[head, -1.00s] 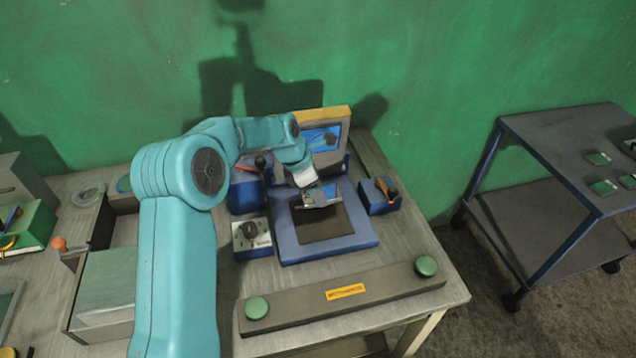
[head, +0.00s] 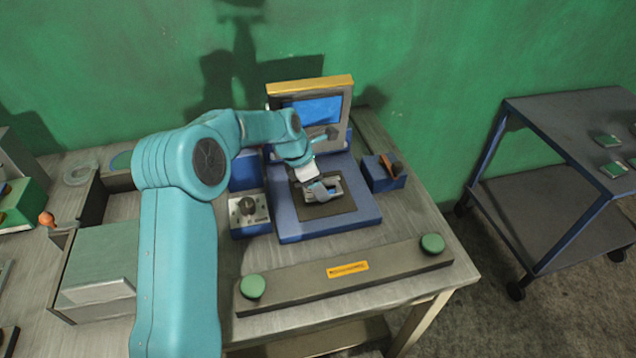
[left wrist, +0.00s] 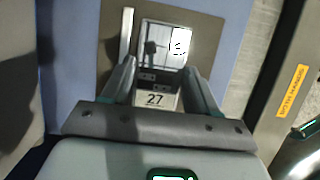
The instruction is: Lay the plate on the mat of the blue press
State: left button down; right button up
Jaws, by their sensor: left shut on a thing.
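The blue press (head: 368,218) stands on the workbench with its lid (head: 343,98) raised. Its dark brown mat (head: 335,208) lies in the base and also shows in the left wrist view (left wrist: 203,30). My left gripper (head: 322,187) is over the mat, shut on the plate (head: 337,184). In the left wrist view the plate (left wrist: 165,45) is shiny, with a part marked 27 between the fingers (left wrist: 160,72). The plate lies within the mat's outline, close to it; I cannot tell whether it touches. My right gripper is not in view.
A box with an orange lever (head: 384,176) stands right of the press, and a dial box (head: 249,213) stands left. A bar with two green buttons (head: 345,275) runs along the bench front. A grey cart (head: 560,125) stands apart at the right.

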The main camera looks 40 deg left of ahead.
pick_arm(q)
jog(key=shift+s+r, duration=0.15)
jog(key=shift+r, duration=0.15)
jog(key=shift+w+f, duration=0.2)
jog(key=shift+f, duration=0.05)
jog(key=shift+s+f, duration=0.1)
jog(key=shift+s, duration=0.05)
jog(key=shift+f, duration=0.35)
jog(key=shift+c, duration=1.1)
grip_release()
jog(key=shift+r, duration=0.25)
jog(key=shift+a, duration=0.1)
